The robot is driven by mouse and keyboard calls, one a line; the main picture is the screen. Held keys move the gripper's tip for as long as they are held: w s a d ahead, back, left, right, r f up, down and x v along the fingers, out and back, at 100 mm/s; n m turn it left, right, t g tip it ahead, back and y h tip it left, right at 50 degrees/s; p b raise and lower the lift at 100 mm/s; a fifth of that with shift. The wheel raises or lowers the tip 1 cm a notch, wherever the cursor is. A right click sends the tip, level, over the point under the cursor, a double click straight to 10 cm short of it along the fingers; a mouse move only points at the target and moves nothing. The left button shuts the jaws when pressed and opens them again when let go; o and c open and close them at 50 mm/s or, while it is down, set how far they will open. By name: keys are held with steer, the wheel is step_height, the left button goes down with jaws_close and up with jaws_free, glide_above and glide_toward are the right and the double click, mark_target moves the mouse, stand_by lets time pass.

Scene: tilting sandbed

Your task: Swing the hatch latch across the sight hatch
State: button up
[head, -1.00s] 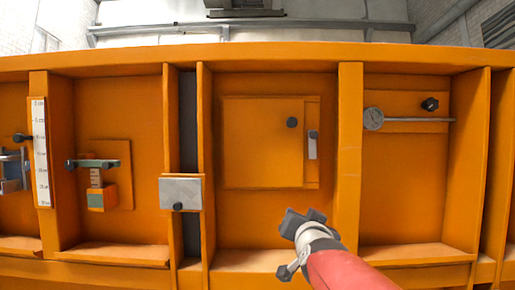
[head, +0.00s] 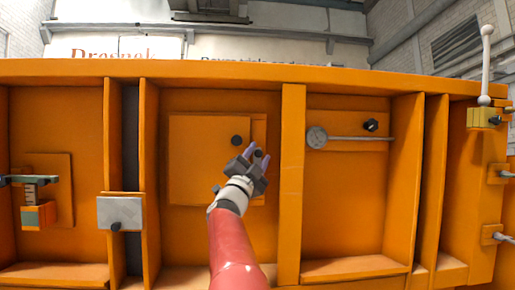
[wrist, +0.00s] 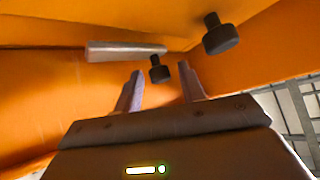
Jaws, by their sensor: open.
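The sight hatch (head: 200,165) is a flat square orange panel in the middle bay, with a black knob (head: 237,140) near its right edge. This knob also shows in the wrist view (wrist: 222,35). The hatch latch is a pale grey bar (wrist: 125,51) with its own small dark knob (wrist: 159,71). In the head view my gripper covers most of the bar; the latch knob (head: 258,153) shows between the fingers. My gripper (head: 257,155) is open. In the wrist view its fingertips (wrist: 162,80) stand either side of the latch knob; contact cannot be told.
An upright orange rib (head: 291,190) stands just right of the hatch bay. Beyond it, a round dial with a long rod (head: 317,137) sits beside a black knob (head: 370,125). A grey plate with a knob (head: 120,212) is on the left.

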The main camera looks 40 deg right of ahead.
steer(key=shift+w+d+r, duration=0.15)
steer(key=shift+d+r, duration=0.25)
jaws_close()
